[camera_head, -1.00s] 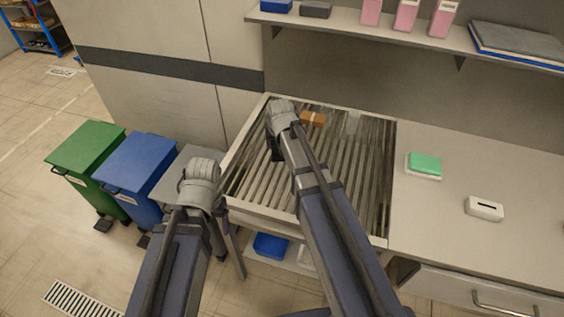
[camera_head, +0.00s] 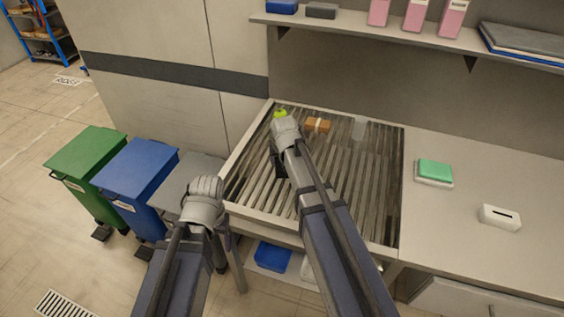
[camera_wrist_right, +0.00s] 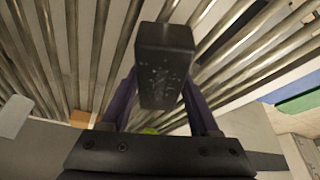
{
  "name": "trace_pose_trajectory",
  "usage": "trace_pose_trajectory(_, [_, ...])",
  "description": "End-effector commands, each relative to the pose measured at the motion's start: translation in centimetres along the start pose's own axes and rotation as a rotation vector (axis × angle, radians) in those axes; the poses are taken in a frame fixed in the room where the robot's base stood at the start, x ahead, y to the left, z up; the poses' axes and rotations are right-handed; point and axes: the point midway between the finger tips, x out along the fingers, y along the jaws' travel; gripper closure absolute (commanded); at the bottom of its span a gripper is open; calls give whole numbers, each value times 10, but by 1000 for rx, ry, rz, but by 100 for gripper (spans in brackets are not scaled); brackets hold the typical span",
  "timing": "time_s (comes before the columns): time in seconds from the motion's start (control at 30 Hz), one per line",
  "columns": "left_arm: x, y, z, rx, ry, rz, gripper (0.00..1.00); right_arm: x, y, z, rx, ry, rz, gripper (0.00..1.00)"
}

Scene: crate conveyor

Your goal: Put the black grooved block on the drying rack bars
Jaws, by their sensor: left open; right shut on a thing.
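The black block (camera_wrist_right: 165,62) is held between the purple fingers of my right gripper (camera_wrist_right: 168,100) in the right wrist view; its grooves do not show clearly. The drying rack bars (camera_wrist_right: 225,45) lie behind the block, and I cannot tell if it touches them. In the head view my right gripper (camera_head: 280,160) is over the left part of the rack (camera_head: 350,185), mostly hidden by its own wrist.
On the rack's far part are a yellow-green thing (camera_head: 280,113), an orange-brown block (camera_head: 317,125) and a pale translucent piece (camera_head: 359,128). A green sponge-like block (camera_head: 435,170) and a white slotted box (camera_head: 499,216) sit on the counter (camera_head: 450,230).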

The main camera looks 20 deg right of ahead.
Motion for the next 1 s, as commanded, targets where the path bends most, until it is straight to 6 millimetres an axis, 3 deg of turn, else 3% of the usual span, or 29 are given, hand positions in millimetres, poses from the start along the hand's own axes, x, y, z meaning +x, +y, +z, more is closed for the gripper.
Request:
trace_pose_trajectory(0.13, [5, 0, 0, 0, 0, 0, 25, 4, 0, 2, 0, 1, 0, 100])
trace_pose_trajectory(0.17, [3, 0, 0, 0, 0, 0, 25, 3, 0, 1, 0, 0, 0, 34])
trace_pose_trajectory(0.4, [3, 0, 0, 0, 0, 0, 25, 3, 0, 1, 0, 0, 0, 8])
trace_pose_trajectory(0.77, [0, 0, 0, 0, 0, 0, 25, 0, 0, 0, 0, 0, 0, 8])
trace_pose_trajectory(1.0, [-18, -2, 1, 0, 0, 0, 25, -19, 0, -1, 0, 0, 0, 8])
